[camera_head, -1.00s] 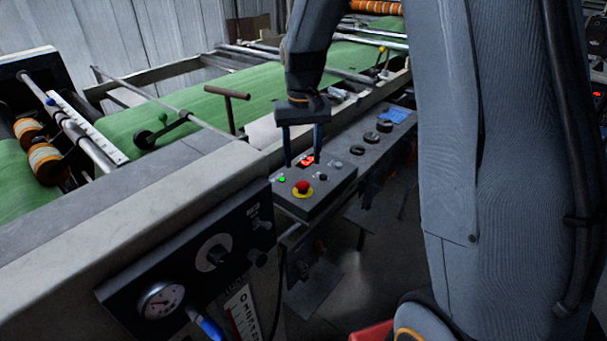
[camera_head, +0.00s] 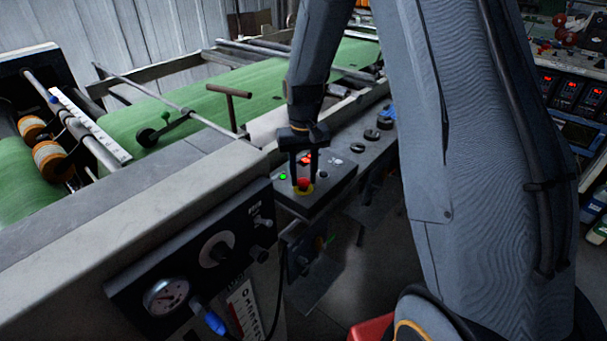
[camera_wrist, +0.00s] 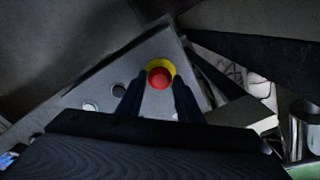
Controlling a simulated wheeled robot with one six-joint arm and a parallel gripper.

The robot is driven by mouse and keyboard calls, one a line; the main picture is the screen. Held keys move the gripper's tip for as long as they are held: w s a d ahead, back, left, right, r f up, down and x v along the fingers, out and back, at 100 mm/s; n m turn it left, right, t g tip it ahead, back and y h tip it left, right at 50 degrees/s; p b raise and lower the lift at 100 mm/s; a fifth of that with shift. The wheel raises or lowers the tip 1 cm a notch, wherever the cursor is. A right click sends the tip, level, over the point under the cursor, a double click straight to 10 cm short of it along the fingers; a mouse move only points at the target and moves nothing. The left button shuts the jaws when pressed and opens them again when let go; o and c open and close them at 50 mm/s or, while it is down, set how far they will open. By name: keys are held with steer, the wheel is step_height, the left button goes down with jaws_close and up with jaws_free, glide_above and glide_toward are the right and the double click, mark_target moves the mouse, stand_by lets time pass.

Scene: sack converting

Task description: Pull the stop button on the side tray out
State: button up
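The stop button is a red mushroom head (camera_head: 304,184) on a yellow ring, near the front corner of a small dark control box, the side tray (camera_head: 322,198). In the wrist view the red button (camera_wrist: 160,78) sits just beyond and between the two fingertips. My gripper (camera_head: 303,180) points down over the button, its fingers apart, one on either side of the red head. In the wrist view the gripper (camera_wrist: 160,85) has a clear gap between its fingers. I cannot tell whether the fingers touch the button.
A green lamp (camera_head: 283,176) and a red display (camera_head: 307,159) sit close behind the button. A panel with a gauge (camera_head: 166,298) stands at the front left. A green belt machine (camera_head: 190,110) runs along the left. Black knobs (camera_head: 372,135) line the rail behind.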

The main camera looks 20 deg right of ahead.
mark_target(303, 181)
jaws_close()
steer(key=shift+r+p, duration=0.4)
steer(key=shift+r, duration=0.2)
steer(key=o, duration=0.5)
jaws_free()
steer(key=shift+r+b, duration=0.95)
steer(key=shift+r, duration=2.95)
steer(key=shift+n+t, duration=0.5)
steer(key=s, duration=0.7)
steer(key=s+f, duration=0.1)
steer(key=s, duration=0.6)
steer(key=s+f, duration=0.1)
steer(key=s, duration=0.5)
steer(key=shift+s+a+f, duration=0.1)
steer(key=shift+s+f, duration=0.05)
steer(key=shift+s, duration=0.25)
